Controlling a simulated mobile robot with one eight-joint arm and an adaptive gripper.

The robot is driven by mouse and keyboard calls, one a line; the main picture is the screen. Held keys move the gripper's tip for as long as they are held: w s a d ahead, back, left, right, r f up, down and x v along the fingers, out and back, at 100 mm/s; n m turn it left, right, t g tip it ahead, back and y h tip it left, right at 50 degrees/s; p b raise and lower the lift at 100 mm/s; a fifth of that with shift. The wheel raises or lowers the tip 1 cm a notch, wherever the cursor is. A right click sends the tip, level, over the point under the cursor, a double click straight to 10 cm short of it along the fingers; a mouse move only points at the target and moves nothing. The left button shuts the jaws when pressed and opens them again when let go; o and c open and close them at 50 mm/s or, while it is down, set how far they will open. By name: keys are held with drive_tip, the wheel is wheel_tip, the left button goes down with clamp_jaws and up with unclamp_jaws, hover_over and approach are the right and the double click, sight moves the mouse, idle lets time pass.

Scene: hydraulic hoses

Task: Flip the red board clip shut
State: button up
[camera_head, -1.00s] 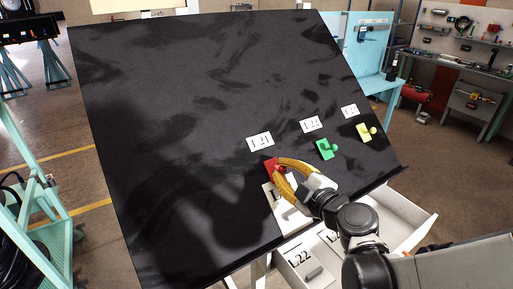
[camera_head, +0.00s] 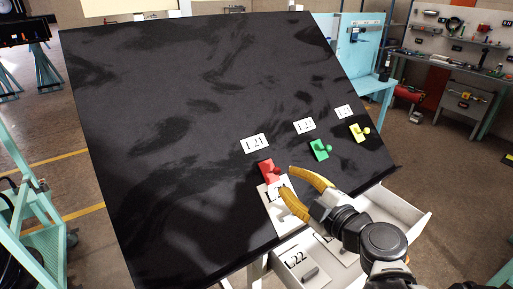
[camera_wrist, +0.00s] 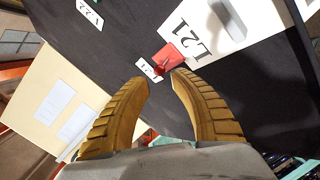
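The red clip (camera_head: 269,171) sits on the black sloping board (camera_head: 190,110), below the L21 label (camera_head: 255,143). A white card (camera_head: 275,207) marked L21 lies against its lower side. The clip also shows in the wrist view (camera_wrist: 169,57), overlapping the card (camera_wrist: 215,30). I cannot tell whether its flap is fully closed. My gripper (camera_head: 289,180) has two yellow fingers, spread apart and empty, just right of and below the clip. In the wrist view my gripper (camera_wrist: 161,76) has the clip just beyond its fingertips, apparently clear of them.
A green clip (camera_head: 319,150) and a yellow clip (camera_head: 358,132) sit farther right on the board, under their own labels. An open white drawer (camera_head: 405,222) with labelled sections is below the board's lower edge. The upper board is clear.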

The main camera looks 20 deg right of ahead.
drive_tip(key=shift+v, duration=2.8)
